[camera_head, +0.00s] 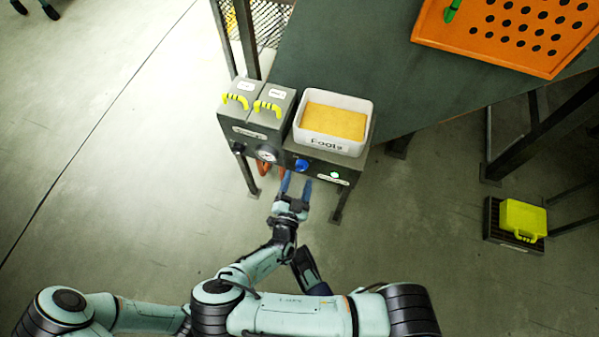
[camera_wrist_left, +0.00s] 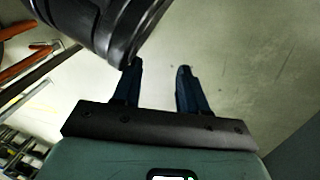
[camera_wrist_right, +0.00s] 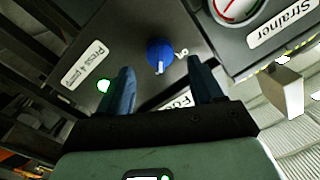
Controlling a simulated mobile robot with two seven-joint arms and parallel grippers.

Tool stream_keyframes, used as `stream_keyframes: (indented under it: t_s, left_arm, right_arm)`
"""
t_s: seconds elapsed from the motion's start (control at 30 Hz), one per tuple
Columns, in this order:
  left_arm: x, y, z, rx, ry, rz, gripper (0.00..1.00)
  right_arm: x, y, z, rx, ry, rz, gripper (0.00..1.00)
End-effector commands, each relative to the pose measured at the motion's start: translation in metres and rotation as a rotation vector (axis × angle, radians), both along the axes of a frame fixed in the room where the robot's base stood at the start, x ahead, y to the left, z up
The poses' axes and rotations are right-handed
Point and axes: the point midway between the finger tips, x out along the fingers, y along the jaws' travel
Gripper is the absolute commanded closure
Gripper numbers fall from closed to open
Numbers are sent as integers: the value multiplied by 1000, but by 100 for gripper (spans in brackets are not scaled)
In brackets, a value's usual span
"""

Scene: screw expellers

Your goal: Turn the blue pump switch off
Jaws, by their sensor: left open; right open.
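The blue pump switch (camera_head: 301,165) is a round knob on the front of a dark machine box. In the right wrist view the knob (camera_wrist_right: 160,52) shows a white pointer mark and a small white label beside it. My right gripper (camera_head: 296,181) is open in front of the knob. In the right wrist view its fingers (camera_wrist_right: 160,75) show on either side of the knob's line; contact cannot be told. A green light (camera_head: 336,174) glows beside the switch. My left gripper (camera_wrist_left: 158,70) is open and empty over the floor.
The machine (camera_head: 233,128) carries two lids with yellow handles, a gauge (camera_head: 267,153) and a white bin (camera_head: 329,148) holding a yellow slab. A grey table with an orange perforated board (camera_head: 465,38) stands behind. A yellow case (camera_head: 522,218) sits at right. The floor in front is clear.

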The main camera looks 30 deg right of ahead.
Motion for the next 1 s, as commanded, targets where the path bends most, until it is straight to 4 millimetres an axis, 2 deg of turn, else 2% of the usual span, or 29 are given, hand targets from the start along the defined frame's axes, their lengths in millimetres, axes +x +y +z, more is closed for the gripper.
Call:
stream_keyframes:
  t_s: [0.2,0.6,0.63,0.7,0.8,1.0]
  left_arm:
    - [-10,1,-9,-3,33,2,57]
    - [-12,2,-10,-3,41,3,57]
    - [-12,2,-10,-3,41,3,57]
    - [-12,2,-10,-3,41,3,57]
    - [-12,2,-10,-3,41,3,57]
    - [-12,2,-10,-2,40,3,57]
  right_arm:
    - [21,-21,-1,-1,1,0,34]
    - [27,-27,0,0,2,0,34]
    - [27,-27,0,0,2,0,40]
    - [27,-26,0,0,2,0,63]
    - [27,-26,0,0,2,0,90]
    - [26,-26,0,-5,8,0,90]
